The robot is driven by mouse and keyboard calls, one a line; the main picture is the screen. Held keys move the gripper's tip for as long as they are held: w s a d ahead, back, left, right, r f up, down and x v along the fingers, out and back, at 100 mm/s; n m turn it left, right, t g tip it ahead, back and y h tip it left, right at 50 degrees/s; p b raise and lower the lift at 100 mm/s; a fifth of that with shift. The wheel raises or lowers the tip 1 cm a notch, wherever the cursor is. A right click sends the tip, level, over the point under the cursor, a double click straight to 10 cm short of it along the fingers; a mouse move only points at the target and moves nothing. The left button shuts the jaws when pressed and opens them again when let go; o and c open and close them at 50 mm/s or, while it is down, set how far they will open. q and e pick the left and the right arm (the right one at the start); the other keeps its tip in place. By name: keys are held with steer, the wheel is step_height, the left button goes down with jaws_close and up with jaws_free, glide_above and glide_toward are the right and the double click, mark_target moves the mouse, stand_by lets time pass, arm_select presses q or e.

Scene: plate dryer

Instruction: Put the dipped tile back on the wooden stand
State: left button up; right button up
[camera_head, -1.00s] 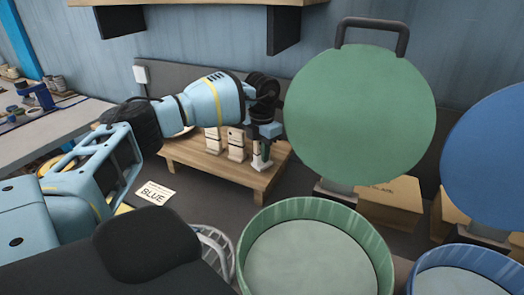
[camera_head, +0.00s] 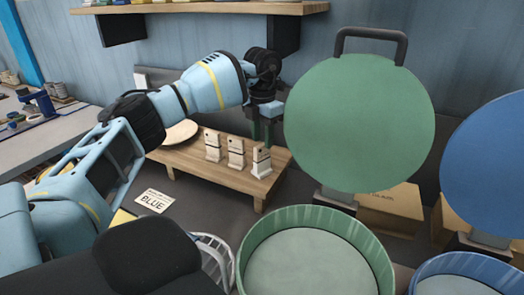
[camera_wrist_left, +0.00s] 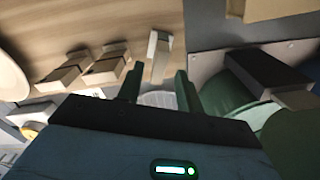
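Three small pale tiles with dark marks stand upright in a row on the low wooden stand (camera_head: 225,177) in the head view: the left tile (camera_head: 212,146), the middle tile (camera_head: 236,152) and the right tile (camera_head: 261,162). My left gripper (camera_head: 262,135) is above the right tile, its green fingers pointing down. In the left wrist view, the fingers of my left gripper (camera_wrist_left: 158,88) are spread apart, and the right tile (camera_wrist_left: 158,57) stands clear beyond them. I cannot tell from its surface which tile was dipped. My right gripper is not in view.
A large green disc (camera_head: 360,122) stands close to the right of my left gripper, with a blue disc (camera_head: 485,170) beyond. A green tub (camera_head: 375,250) and a blue tub (camera_head: 425,275) are in front. A round plate (camera_head: 181,133) and a "BLUE" card (camera_head: 154,201) are at left.

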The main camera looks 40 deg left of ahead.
arm_select(q)
steer(key=shift+r, duration=2.2)
